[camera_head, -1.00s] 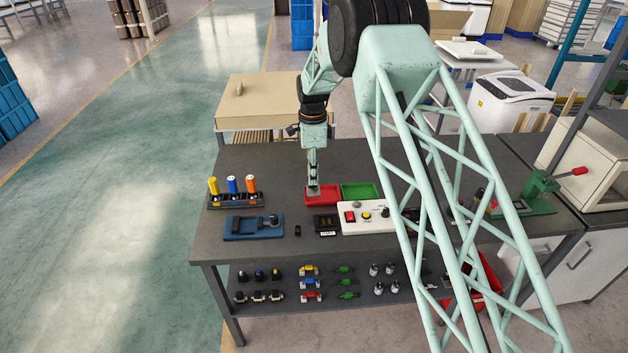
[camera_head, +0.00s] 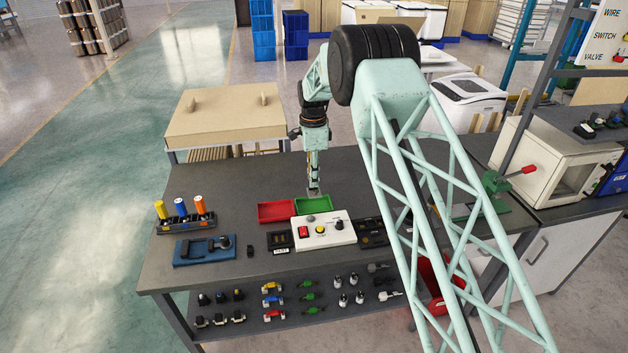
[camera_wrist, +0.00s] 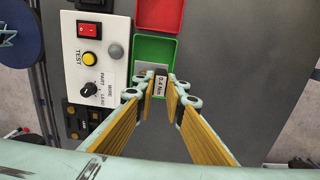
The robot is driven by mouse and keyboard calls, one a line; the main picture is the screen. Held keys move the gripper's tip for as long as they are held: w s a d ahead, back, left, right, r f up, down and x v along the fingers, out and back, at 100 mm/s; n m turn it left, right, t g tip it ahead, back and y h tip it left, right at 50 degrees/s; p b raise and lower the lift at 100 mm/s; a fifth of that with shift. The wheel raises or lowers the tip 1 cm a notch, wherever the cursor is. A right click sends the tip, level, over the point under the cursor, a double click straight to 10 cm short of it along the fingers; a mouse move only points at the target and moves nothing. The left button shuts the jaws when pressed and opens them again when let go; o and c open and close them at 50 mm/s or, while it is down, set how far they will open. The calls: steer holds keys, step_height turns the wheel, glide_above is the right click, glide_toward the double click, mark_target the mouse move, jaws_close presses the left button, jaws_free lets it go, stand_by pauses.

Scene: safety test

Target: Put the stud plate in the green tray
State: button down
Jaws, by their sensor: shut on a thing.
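My gripper (camera_head: 314,190) is at the back edge of the green tray (camera_head: 326,205) in the head view. In the wrist view, my gripper (camera_wrist: 161,86) is shut on a small dark piece with a white label reading about "0.4 Nm", which I take to be the stud plate (camera_wrist: 160,83). The piece is at the near end of the green tray (camera_wrist: 155,48) in this view, partly overlapping its edge. I cannot tell how high it is above the tray. The fingers hide part of it.
A red tray (camera_head: 276,212) adjoins the green tray. A white control box (camera_head: 323,231) with buttons and a knob stands close in front. A blue fixture (camera_head: 204,250) and a rack of coloured cylinders (camera_head: 184,222) are at left. The tabletop behind the trays is mostly clear.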

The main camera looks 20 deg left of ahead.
mark_target(313, 189)
steer(key=shift+f, duration=0.2)
stand_by(0.3)
steer(key=shift+f+b, duration=1)
steer(key=shift+f, duration=1.5)
steer(key=shift+f+b, duration=0.35)
steer(key=shift+f, duration=0.65)
stand_by(1.4)
steer(key=c, duration=2.6)
jaws_free()
steer(key=shift+o, duration=0.2)
steer(key=shift+r, duration=0.2)
steer(key=shift+r+p, duration=1.2)
steer(key=shift+r, duration=2.1)
